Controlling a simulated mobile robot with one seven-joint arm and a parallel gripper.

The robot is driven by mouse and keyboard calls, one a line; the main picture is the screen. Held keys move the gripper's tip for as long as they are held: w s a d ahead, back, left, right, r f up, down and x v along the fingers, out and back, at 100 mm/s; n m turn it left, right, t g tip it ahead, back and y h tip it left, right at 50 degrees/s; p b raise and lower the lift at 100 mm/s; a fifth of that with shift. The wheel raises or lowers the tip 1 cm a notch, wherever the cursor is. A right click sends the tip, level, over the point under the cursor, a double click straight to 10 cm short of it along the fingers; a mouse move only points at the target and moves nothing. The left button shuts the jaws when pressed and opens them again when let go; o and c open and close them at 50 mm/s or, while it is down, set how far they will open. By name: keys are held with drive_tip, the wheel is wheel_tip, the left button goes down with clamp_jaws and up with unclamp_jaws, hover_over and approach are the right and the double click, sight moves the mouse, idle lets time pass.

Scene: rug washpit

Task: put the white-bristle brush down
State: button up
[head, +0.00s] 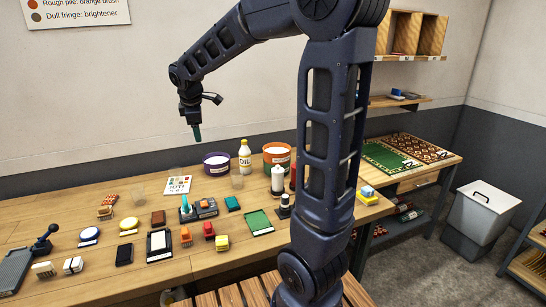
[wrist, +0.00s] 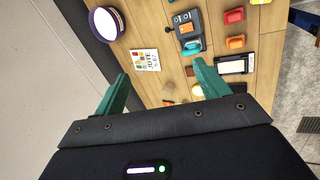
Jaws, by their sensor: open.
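My gripper (head: 196,132) is open and empty, held in the air above the back of the wooden table (head: 150,195). In the wrist view its two teal fingers (wrist: 162,88) stand wide apart with nothing between them. A small block with pale bristles (head: 43,270) lies at the table's front left; it may be the white-bristle brush, but it is too small to be sure. A similar whitish block (head: 73,265) lies just right of it. Both are well away from my gripper.
A grey caddy (head: 200,210), coloured brushes and dark pads crowd the middle. Bare wood shows at the table's back left.

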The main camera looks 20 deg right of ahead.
drive_tip(key=s+d+m, duration=0.5)
drive_tip(key=s, duration=0.4)
drive_tip(key=s+d+f+m, duration=0.1)
drive_tip(key=s+d+m, duration=0.4)
drive_tip(key=s, duration=0.3)
drive_tip(key=s+d+f+m+y, duration=0.1)
drive_tip(key=s+d+m, duration=0.5)
drive_tip(key=s, duration=0.3)
drive_tip(key=shift+s+d+f, duration=0.25)
drive_tip(key=shift+s+d, duration=0.1)
drive_tip(key=shift+d, duration=0.25)
